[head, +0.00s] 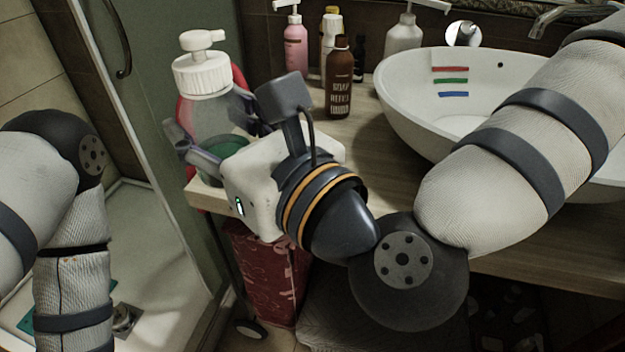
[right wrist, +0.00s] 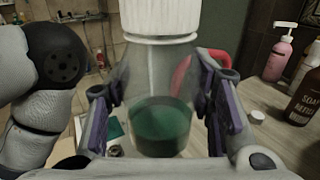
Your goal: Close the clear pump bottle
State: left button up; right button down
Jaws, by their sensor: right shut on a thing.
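The clear pump bottle (head: 213,112) has green liquid in its lower part and a white ribbed collar with a pump head (head: 202,62) on top. It stands close to upright near the counter's left end. My right gripper (head: 220,143) is shut around the bottle's body, one finger on each side. In the right wrist view the bottle (right wrist: 160,85) sits between the fingers, with the collar (right wrist: 160,18) above; the pump head is cut off there. I cannot tell how tightly the collar sits. My left arm shows at the left, but its gripper is out of view.
The wooden counter (head: 400,182) holds a white basin (head: 410,100) at right. A pink pump bottle (head: 295,45), a brown soap bottle (head: 339,80) and a grey-white pump bottle (head: 403,38) stand behind. A red curved thing (right wrist: 181,75) is behind the bottle.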

pick_arm(q)
jog(key=shift+a, duration=0.15)
pick_arm(e)
jog(key=shift+a, duration=0.1)
pick_arm(q)
jog(key=shift+g, duration=0.6)
jog(key=s+f+b, duration=0.2)
jog(key=s, duration=0.1)
jog(key=shift+f, duration=0.4)
pick_arm(e)
jog(key=w+d+f, duration=0.7)
jog(key=w+f, duration=0.2)
jog(key=w, duration=0.1)
jog(key=shift+w+d, duration=0.35)
jog(key=shift+d, duration=0.05)
jog(key=shift+f, duration=0.1)
jog(key=shift+w+d+f+b, duration=0.15)
jog(key=shift+w+f+b, duration=0.05)
jog(key=shift+f, duration=0.8)
jog(key=shift+w+d+f+b, duration=0.1)
jog(key=shift+w+f+b, duration=0.05)
jog(key=shift+f, duration=0.8)
pick_arm(q)
jog(key=shift+s+f, duration=0.35)
